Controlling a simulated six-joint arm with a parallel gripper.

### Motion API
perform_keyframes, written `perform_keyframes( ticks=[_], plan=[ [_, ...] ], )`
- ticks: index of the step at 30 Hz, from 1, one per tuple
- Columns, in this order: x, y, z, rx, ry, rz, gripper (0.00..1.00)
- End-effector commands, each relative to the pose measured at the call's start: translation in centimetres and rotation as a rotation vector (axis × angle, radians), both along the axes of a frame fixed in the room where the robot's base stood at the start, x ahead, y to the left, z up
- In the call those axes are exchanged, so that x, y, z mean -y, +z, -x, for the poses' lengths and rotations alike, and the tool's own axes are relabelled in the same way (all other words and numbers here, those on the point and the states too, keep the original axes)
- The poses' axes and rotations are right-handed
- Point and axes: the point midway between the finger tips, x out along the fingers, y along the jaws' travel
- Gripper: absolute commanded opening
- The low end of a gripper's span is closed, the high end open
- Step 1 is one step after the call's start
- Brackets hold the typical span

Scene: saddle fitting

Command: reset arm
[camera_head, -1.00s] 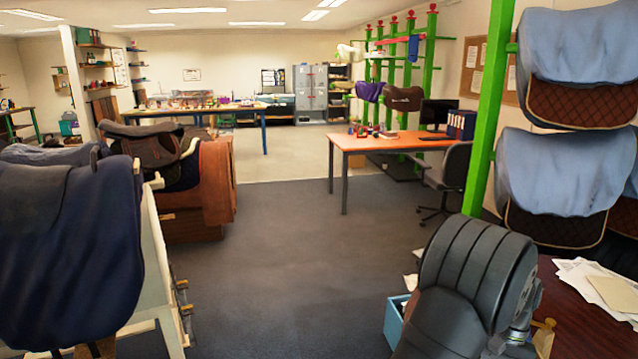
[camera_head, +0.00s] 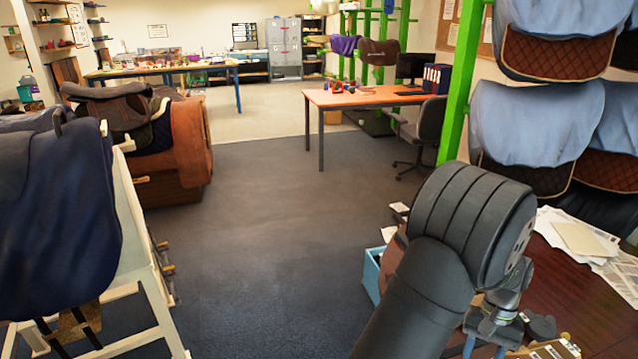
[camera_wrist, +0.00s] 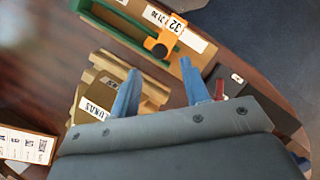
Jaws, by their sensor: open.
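My gripper (camera_wrist: 158,82) shows in the wrist view as two blue fingers held well apart, with nothing between them. It hangs over a dark wooden tabletop (camera_wrist: 45,60). In the head view my gripper is at the lower right, partly hidden by my own dark grey arm link and cut by the frame's bottom edge. The same table (camera_head: 570,285) shows there beneath it.
On the table are a wooden block (camera_wrist: 105,68), a labelled brown box (camera_wrist: 92,108), an orange clip (camera_wrist: 162,38) and papers (camera_head: 580,240). Saddles on racks (camera_head: 70,230) stand at left. The carpet (camera_head: 260,230) in the middle is clear.

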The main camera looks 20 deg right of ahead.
Motion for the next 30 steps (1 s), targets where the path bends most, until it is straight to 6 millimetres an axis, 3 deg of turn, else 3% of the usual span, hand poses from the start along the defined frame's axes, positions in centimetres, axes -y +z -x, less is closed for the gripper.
perform_keyframes(
  ticks=[18,30],
  plan=[
    [3.4,11.6,-3.5,0.000,0.001,0.001,0.42],
    [0.1,4.9,-6.6,0.067,-0.058,0.111,0.42]
  ],
)
